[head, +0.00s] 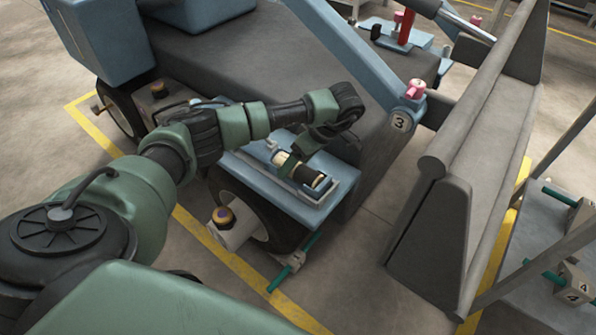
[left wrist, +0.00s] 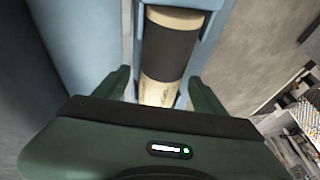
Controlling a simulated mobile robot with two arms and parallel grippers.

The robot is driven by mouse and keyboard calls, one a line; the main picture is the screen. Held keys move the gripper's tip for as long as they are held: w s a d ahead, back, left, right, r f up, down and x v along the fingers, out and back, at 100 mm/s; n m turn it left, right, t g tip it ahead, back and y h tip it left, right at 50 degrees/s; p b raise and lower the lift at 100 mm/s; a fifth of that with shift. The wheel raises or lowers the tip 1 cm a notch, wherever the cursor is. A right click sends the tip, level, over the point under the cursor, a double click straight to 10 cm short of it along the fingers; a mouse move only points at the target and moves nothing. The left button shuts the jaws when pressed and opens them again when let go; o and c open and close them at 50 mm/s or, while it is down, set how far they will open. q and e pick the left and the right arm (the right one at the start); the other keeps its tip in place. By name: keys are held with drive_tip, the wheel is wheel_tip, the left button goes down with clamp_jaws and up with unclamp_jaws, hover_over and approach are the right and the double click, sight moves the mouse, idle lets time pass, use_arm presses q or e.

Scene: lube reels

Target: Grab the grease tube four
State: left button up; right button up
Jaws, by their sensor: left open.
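A cream tube with a wide black band (head: 299,169) lies in a holder on a light blue shelf (head: 262,184) above the cart's wheel. No number can be read on it. My left gripper (head: 306,150) is over the tube, with its arm reaching in from the left. In the left wrist view, the tube (left wrist: 168,50) runs lengthwise up the picture, and my open left gripper (left wrist: 157,86) has one finger on each side of its near end. I see no finger clearly touching it. The near end is partly hidden by the gripper body. My right gripper is not in view.
A grey padded barrier (head: 440,225) stands to the right of the cart. Blocks marked "4" (head: 572,284) with teal rods sit on a grey platform at the right. Yellow lines mark the floor.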

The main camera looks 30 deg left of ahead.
use_arm(q)
drive_tip(key=shift+f, duration=0.25)
idle(0.3)
drive_tip(key=shift+c, duration=0.3)
drive_tip(key=c, duration=1.4)
drive_tip(key=shift+r, duration=0.15)
drive_tip(key=shift+c, duration=0.2)
